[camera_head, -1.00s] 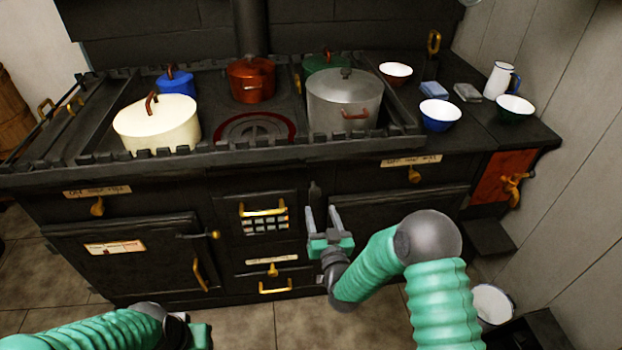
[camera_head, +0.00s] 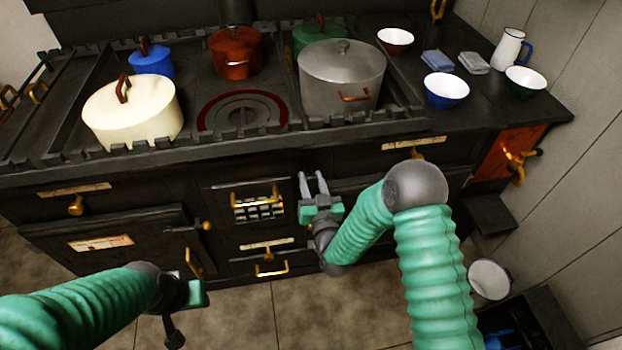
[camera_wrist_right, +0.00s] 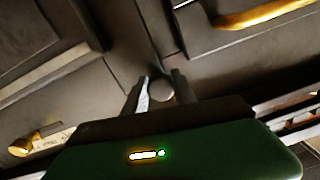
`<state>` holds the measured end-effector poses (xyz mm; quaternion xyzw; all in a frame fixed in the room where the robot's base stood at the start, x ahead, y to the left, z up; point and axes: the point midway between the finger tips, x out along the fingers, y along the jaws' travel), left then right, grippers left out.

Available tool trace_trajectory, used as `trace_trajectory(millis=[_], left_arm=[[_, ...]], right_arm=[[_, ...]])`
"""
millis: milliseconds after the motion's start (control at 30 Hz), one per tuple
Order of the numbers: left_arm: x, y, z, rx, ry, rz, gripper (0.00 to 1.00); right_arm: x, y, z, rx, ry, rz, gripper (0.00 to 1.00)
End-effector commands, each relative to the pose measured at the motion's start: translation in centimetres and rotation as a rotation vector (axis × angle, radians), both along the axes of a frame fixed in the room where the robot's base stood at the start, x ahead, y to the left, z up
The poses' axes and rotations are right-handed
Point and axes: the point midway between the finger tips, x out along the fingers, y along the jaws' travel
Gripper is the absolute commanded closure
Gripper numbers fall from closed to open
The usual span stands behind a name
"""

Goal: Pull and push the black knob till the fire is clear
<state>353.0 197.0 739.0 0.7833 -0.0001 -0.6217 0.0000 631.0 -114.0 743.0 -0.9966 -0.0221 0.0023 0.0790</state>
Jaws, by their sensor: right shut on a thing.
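The black knob (camera_wrist_right: 161,90) shows in the right wrist view as a round dark end between the two fingers of my right gripper (camera_wrist_right: 158,88). In the head view my right gripper (camera_head: 313,180) is at the stove front, right of the fire grate, shut on the knob; its fingers and the dark front hide the knob there. The barred fire grate (camera_head: 258,207) shows pale, bright patches between its bars, with a brass handle across its top. My left gripper (camera_head: 190,298) is low at the left, away from the stove front; its fingers are not clear.
The stove top holds a cream pot (camera_head: 130,115), a grey pot (camera_head: 342,78), a red pot (camera_head: 235,55) and other ware. Brass handles and knobs stick out along the front. A white bucket (camera_head: 489,281) stands on the floor at the right.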

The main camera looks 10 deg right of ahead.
Motion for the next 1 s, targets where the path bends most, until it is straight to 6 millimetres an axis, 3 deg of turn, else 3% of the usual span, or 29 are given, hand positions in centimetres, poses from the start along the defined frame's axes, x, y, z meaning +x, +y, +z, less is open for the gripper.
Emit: trace_trajectory(millis=[33,200,1000], left_arm=[[0.01,0.00,0.00,0.000,0.000,0.000,0.64],[0.01,0.00,0.00,0.000,0.000,0.000,0.64],[0.02,0.00,0.00,0.000,0.000,0.000,0.64]], right_arm=[[0.01,-0.01,-0.02,0.000,0.001,0.000,0.78],[0.00,0.01,-0.01,0.000,0.000,0.000,1.00],[-0.01,0.03,0.04,0.000,0.000,0.001,1.00]])
